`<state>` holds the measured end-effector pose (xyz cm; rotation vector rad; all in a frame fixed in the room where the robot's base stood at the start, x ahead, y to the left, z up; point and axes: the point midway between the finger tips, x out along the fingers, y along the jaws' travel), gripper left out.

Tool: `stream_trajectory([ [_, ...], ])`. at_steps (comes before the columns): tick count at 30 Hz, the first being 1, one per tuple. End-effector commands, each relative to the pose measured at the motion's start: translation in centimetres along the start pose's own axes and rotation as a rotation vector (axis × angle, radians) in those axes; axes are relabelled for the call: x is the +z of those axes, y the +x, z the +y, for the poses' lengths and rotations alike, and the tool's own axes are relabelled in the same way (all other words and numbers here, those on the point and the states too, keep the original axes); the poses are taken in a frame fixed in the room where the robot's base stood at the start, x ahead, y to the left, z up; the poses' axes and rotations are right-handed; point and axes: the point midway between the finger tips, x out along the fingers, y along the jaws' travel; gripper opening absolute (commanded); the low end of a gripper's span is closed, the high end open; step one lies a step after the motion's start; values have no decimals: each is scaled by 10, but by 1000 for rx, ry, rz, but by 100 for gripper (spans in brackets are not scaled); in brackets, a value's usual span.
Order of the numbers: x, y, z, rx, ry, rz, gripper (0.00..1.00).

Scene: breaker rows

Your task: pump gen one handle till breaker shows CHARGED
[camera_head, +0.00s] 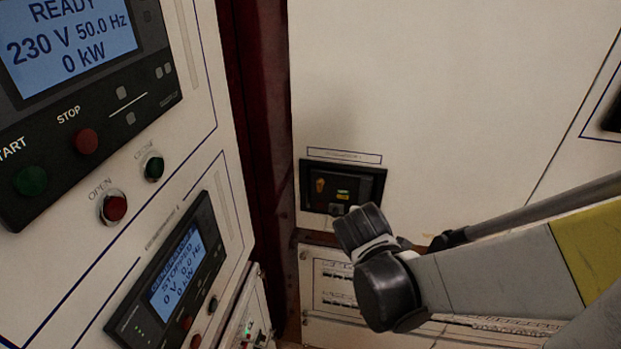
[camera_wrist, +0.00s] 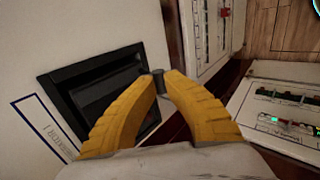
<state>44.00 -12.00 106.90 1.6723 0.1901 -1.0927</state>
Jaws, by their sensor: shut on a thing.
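A black breaker unit (camera_head: 318,192) is set in the white panel in the head view, under a label strip too small to read. It has small orange and yellow marks on its face; no word on them is legible. In the wrist view, the black breaker housing (camera_wrist: 68,82) stands to the left of my fingers. My gripper (camera_wrist: 161,88) has its yellow fingers closed on a short dark cylindrical handle (camera_wrist: 158,75) at the housing's edge. In the head view my wrist covers the lower right of the breaker, and my fingertips are hidden.
A generator panel at left has a screen (camera_head: 68,38) reading READY, 230 V, 50.0 Hz, 0 kW. A lower screen (camera_head: 178,270) reads STOPPED, 0 V. OPEN (camera_head: 114,207) and CLOSE (camera_head: 154,167) buttons sit between them. A dark red post (camera_head: 262,110) separates the panels.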

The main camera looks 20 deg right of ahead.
Motion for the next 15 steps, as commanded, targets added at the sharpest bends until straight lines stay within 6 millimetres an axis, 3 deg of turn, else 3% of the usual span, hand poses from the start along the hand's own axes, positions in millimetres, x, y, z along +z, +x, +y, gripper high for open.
stream_trajectory([
  [13, 0, 1, 0, 14, 0, -1, 0],
  [15, 0, 1, 0, 14, 0, -1, 26],
])
